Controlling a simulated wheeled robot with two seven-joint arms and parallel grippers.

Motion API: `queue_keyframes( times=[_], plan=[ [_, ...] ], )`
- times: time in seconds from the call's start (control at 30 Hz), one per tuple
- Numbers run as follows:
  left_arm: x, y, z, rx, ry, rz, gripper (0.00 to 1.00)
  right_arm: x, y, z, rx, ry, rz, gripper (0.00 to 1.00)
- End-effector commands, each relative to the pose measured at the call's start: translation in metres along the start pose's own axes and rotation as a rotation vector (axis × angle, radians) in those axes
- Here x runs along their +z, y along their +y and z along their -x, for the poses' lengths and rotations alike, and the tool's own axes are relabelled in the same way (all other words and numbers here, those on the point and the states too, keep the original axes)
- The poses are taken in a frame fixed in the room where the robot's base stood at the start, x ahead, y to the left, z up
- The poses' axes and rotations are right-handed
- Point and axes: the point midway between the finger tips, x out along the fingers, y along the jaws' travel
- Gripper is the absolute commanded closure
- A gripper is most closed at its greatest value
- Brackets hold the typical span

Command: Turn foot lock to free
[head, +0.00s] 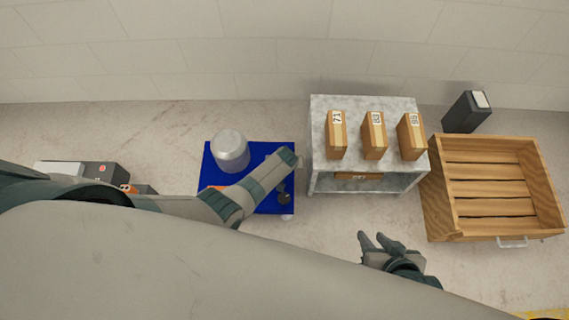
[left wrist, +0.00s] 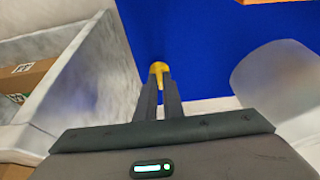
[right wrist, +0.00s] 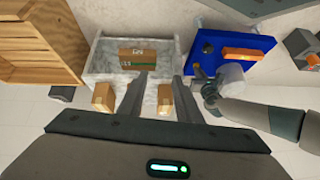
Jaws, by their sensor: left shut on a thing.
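The blue cart (head: 262,152) stands left of the grey shelf in the head view. Its yellow foot lock (left wrist: 158,68) shows in the left wrist view at the cart's edge, right at my left fingertips. My left gripper (left wrist: 160,84) is shut on it, the two fingers close together. The fingers hide part of the lock, so I cannot tell its setting. In the head view my left arm reaches over the cart and hides part of it. My right gripper (head: 378,240) is open and empty, in front of the shelf; its spread fingers also show in the right wrist view (right wrist: 162,85).
A silver cylinder (head: 230,150) stands on the cart, with an orange block (right wrist: 243,54) near it. The grey shelf (head: 318,120) carries cardboard boxes (head: 374,136) close to the cart's right side. A wooden crate (head: 440,200) and dark bin (head: 463,114) are farther right.

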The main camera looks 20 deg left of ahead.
Motion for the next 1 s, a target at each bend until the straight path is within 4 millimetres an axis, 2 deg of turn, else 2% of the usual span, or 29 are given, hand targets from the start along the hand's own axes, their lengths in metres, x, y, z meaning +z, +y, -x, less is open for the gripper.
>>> queue_keyframes(
  times=[0.17,0.2,0.27,0.67,0.87,1.0],
  plan=[
    [-0.002,0.000,0.000,0.001,0.002,0.002,1.00,0.000,-0.001,0.000,-0.001,0.000,0.000,0.69],
    [-0.002,0.000,0.000,0.001,0.002,0.002,0.85,0.000,-0.001,0.000,-0.001,0.000,0.000,0.69],
    [-0.002,0.000,0.000,0.001,0.002,0.002,0.74,0.000,-0.001,0.000,-0.001,0.000,0.000,0.69],
    [-0.001,0.000,0.003,0.001,0.001,0.000,0.74,0.001,-0.001,0.003,0.000,-0.007,0.001,0.69],
    [-0.002,0.000,0.018,0.002,0.002,0.001,0.74,0.009,0.010,0.008,0.028,-0.070,0.005,0.69],
    [-0.002,0.000,0.037,0.002,0.002,0.001,0.74,0.017,0.021,0.015,0.057,-0.143,0.004,0.69]
  ],
)
